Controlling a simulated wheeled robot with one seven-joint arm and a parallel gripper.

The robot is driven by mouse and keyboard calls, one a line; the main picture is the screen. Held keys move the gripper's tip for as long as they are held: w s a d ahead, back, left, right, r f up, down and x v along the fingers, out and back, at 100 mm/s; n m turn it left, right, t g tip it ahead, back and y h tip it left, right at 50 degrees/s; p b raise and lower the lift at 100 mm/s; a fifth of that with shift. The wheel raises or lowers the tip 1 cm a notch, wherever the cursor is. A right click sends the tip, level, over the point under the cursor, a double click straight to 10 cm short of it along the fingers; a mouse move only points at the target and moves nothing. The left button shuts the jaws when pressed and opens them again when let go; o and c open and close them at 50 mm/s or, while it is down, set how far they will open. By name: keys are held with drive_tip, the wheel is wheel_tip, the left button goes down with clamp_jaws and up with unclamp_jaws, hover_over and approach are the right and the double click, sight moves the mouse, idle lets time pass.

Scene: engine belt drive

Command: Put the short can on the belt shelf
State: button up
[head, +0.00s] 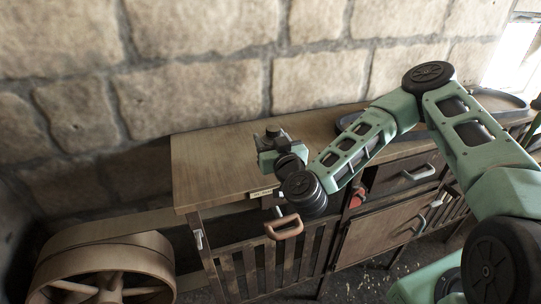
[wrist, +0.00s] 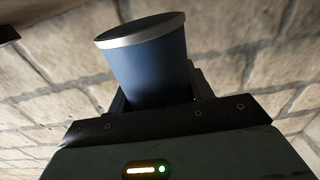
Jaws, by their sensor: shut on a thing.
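The short can (wrist: 150,60) is dark blue with a silver rim. It fills the middle of the wrist view, slightly tilted there. My gripper (wrist: 160,97) is shut on it, with dark jaws on both sides of its lower part. In the head view my gripper (head: 274,143) is over the wooden top (head: 212,165) of a cabinet. The can is small and dark there, and its gap to the wood cannot be told. A small pale label sits on the top's front edge, its text too small to read. I cannot tell for sure which surface is the belt shelf.
A stone wall (head: 200,50) stands close behind the cabinet. A large wheel with a belt (head: 105,260) is at the lower left. A dark tray-like thing lies on the top at right, partly behind my arm. A reddish-brown handle (head: 284,228) sticks out in front. The top's left part is clear.

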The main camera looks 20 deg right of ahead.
drive_tip(key=shift+f+p, duration=0.6)
drive_tip(key=shift+f, duration=2.05)
drive_tip(key=shift+f, duration=0.1)
drive_tip(key=o, duration=1)
